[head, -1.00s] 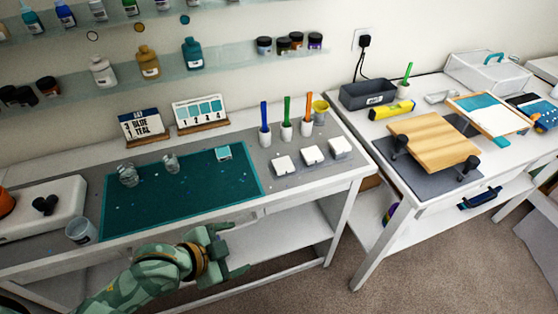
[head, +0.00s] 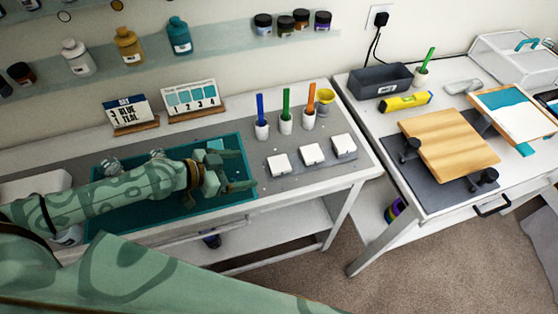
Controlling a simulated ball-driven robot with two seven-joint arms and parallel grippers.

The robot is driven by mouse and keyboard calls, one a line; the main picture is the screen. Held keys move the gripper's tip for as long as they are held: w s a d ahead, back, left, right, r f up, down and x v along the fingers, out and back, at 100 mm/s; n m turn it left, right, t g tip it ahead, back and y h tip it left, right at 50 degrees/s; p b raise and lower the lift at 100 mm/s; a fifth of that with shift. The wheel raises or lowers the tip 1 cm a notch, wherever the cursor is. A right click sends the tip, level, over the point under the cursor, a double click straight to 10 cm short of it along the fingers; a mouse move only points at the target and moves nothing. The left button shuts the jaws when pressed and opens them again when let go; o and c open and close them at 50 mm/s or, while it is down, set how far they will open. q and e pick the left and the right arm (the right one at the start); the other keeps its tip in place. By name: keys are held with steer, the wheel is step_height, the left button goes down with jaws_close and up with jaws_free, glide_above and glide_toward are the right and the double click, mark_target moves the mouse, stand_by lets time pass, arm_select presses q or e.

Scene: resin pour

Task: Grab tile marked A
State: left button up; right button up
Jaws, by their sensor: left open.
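Three white tiles stand in a row on the left bench: a left tile (head: 279,164), a middle tile (head: 312,154) and a right tile (head: 343,145). I cannot read any letter on them, so I cannot tell which is marked A. My left gripper (head: 245,170) is open and empty, over the right end of the teal mat (head: 248,196). Its fingers point right, toward the left tile, with a gap between. A small teal-topped piece (head: 215,145) lies on the mat, partly hidden behind the gripper. My right gripper is out of view.
Blue, green and orange sticks stand in white cups (head: 286,124) behind the tiles, beside a yellow cup (head: 325,98). Clear cups (head: 111,165) on the mat are partly hidden by my arm. A second bench holds a wooden board (head: 449,143) and a dark bin (head: 380,82).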

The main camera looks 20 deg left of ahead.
mark_target(277, 164)
arm_select(q)
steer(key=x, duration=0.3)
steer(key=shift+w+a+r, duration=0.1)
steer(key=shift+w, duration=0.05)
steer(key=shift+x, duration=1.15)
steer(key=x, duration=0.5)
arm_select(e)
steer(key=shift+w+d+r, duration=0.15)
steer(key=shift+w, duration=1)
arm_select(q)
steer(key=c, duration=1.2)
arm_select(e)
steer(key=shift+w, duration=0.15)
